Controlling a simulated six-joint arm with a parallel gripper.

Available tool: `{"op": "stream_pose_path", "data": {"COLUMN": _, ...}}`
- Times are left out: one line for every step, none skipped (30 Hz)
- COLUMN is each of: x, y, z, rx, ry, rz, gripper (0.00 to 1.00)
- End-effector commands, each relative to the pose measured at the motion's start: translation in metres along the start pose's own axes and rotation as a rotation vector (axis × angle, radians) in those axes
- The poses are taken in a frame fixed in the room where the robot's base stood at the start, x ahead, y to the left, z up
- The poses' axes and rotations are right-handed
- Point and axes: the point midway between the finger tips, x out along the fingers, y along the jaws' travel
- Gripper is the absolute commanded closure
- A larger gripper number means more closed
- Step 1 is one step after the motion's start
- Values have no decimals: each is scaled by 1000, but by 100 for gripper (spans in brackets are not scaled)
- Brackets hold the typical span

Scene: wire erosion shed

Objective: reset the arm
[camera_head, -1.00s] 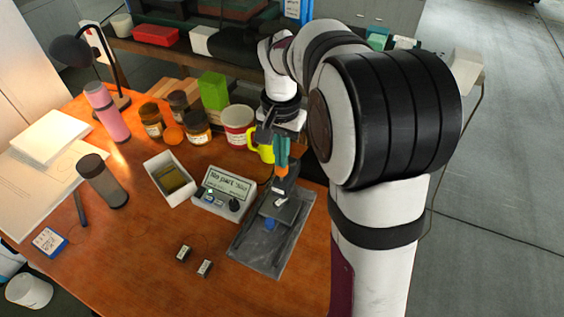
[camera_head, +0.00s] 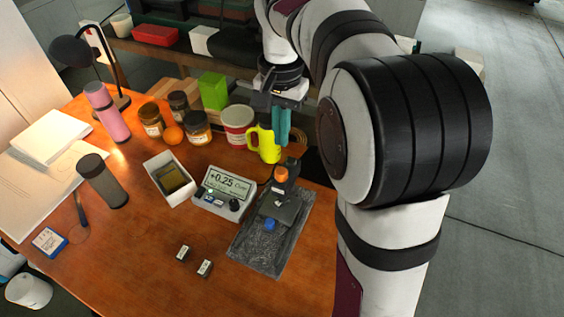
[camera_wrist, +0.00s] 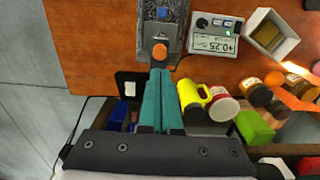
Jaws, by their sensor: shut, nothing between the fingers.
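My gripper (camera_head: 282,126) has teal fingers that are closed together and empty. It hangs above the far end of the measuring fixture, clear of it. In the wrist view the fingers (camera_wrist: 159,85) point toward the orange knob (camera_wrist: 159,52) of the fixture. The fixture (camera_head: 258,246) is a dark plate with an upright block, the orange knob (camera_head: 281,174) on top and a blue part (camera_head: 270,224) lower down. The display box (camera_head: 222,192) beside it reads +0.25 with smaller text that is hard to read.
An open white box (camera_head: 170,180) and two small blocks (camera_head: 194,260) lie left of the fixture. The front table is mostly clear.

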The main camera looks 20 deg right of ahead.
Motion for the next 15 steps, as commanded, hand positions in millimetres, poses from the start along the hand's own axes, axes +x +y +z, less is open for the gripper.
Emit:
{"op": "stream_pose_path", "data": {"x": -1, "y": 0, "z": 0, "rx": 0, "ry": 0, "rz": 0, "gripper": 100}}
{"op": "stream_pose_path", "data": {"x": -1, "y": 0, "z": 0, "rx": 0, "ry": 0, "rz": 0, "gripper": 100}}
{"op": "stream_pose_path", "data": {"x": -1, "y": 0, "z": 0, "rx": 0, "ry": 0, "rz": 0, "gripper": 100}}
{"op": "stream_pose_path", "data": {"x": -1, "y": 0, "z": 0, "rx": 0, "ry": 0, "rz": 0, "gripper": 100}}
{"op": "stream_pose_path", "data": {"x": 0, "y": 0, "z": 0, "rx": 0, "ry": 0, "rz": 0, "gripper": 100}}
{"op": "stream_pose_path", "data": {"x": 0, "y": 0, "z": 0, "rx": 0, "ry": 0, "rz": 0, "gripper": 100}}
{"op": "stream_pose_path", "data": {"x": 0, "y": 0, "z": 0, "rx": 0, "ry": 0, "rz": 0, "gripper": 100}}
{"op": "stream_pose_path", "data": {"x": 0, "y": 0, "z": 0, "rx": 0, "ry": 0, "rz": 1, "gripper": 100}}
{"op": "stream_pose_path", "data": {"x": 0, "y": 0, "z": 0, "rx": 0, "ry": 0, "rz": 1, "gripper": 100}}
{"op": "stream_pose_path", "data": {"x": 0, "y": 0, "z": 0, "rx": 0, "ry": 0, "rz": 1, "gripper": 100}}
{"op": "stream_pose_path", "data": {"x": 0, "y": 0, "z": 0, "rx": 0, "ry": 0, "rz": 1, "gripper": 100}}
{"op": "stream_pose_path", "data": {"x": -1, "y": 1, "z": 3, "rx": -4, "ry": -1, "rz": -1, "gripper": 100}}
{"op": "stream_pose_path", "data": {"x": -2, "y": 3, "z": 10, "rx": -13, "ry": -4, "rz": -3, "gripper": 100}}
{"op": "stream_pose_path", "data": {"x": -4, "y": 7, "z": 21, "rx": -27, "ry": -8, "rz": -9, "gripper": 100}}
{"op": "stream_pose_path", "data": {"x": -7, "y": 15, "z": 44, "rx": -53, "ry": -17, "rz": -20, "gripper": 100}}
